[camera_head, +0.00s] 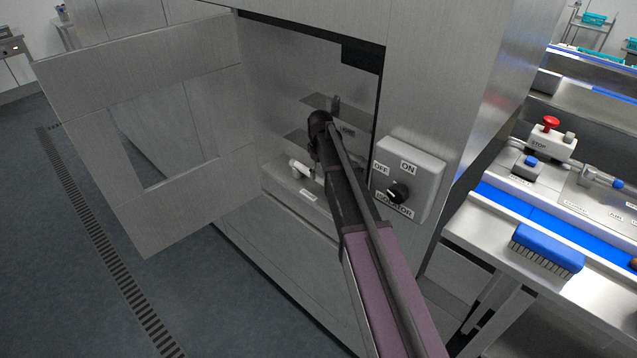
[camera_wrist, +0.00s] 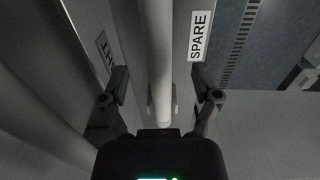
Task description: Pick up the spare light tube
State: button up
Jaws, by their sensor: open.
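The spare light tube (camera_wrist: 157,50) is a long pale tube in the wrist view. It runs from the top edge down the middle, beside a white label reading SPARE (camera_wrist: 200,36). My gripper (camera_wrist: 161,90) is open, with one finger on each side of the tube, and has not closed on it. I cannot tell whether a finger touches it. In the head view my arm reaches into the open steel cabinet (camera_head: 411,70), and its end hides most of the gripper. A short white cylindrical piece (camera_head: 300,169) shows inside, left of my arm; I cannot tell if it is the tube's end.
The cabinet door (camera_head: 150,58) stands open to the left. An isolator switch box (camera_head: 424,171) is on the front, right of the opening and close to my arm. A second label (camera_wrist: 104,47), partly cut off, lies left of the tube. A bench with a blue brush (camera_head: 547,247) is at right.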

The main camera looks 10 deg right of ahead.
aim_at(320, 177)
jog(key=shift+w+f+b, duration=0.1)
jog(key=shift+f+b, duration=1.15)
jog(key=shift+f, duration=0.3)
grip_shut()
